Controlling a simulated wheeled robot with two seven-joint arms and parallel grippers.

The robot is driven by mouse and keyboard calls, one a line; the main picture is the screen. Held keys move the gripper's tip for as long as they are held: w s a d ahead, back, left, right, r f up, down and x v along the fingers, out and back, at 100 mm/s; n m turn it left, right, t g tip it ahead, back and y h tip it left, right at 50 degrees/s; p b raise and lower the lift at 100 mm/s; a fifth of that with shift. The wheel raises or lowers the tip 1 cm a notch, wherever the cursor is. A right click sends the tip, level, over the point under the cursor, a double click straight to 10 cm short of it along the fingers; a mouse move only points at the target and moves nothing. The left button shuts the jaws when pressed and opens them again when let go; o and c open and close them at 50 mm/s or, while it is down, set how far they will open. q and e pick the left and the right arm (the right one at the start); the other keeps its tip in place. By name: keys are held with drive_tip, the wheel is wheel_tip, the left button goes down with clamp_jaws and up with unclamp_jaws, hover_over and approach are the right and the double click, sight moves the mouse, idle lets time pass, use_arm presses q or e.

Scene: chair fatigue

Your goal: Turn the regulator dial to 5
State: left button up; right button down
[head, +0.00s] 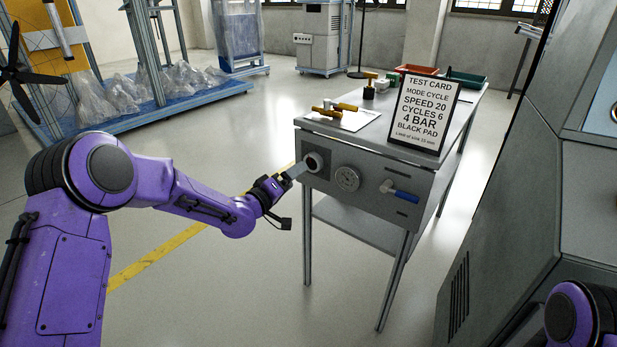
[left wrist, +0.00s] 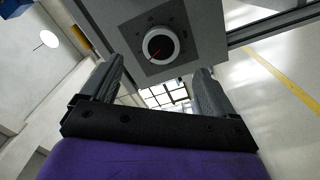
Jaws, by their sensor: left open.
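The regulator dial (head: 315,161) is a round knob with a pale rim on a dark square plate, at the left of the grey bench's front panel. The left wrist view shows the dial (left wrist: 160,46) face-on with a red pointer line; its numbers are too small to read. My left gripper (head: 297,170) is at the dial's left in the head view. In the wrist view the gripper (left wrist: 158,70) has its fingers spread, with the dial beyond and between their tips. Contact cannot be told. My right gripper is out of view.
A pressure gauge (head: 347,178) and a blue-handled valve (head: 400,193) sit right of the dial. The bench top (head: 365,132) holds a test card (head: 424,112) reading "4 BAR", brass-coloured fittings and trays. A grey machine (head: 535,190) stands at right. Floor left of the bench is clear.

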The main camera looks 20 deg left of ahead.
sight(312, 165)
use_arm(q)
drive_tip(key=b+x, duration=0.1)
drive_tip(key=x, duration=0.7)
drive_tip(key=shift+f, duration=0.15)
drive_tip(key=c, duration=1.1)
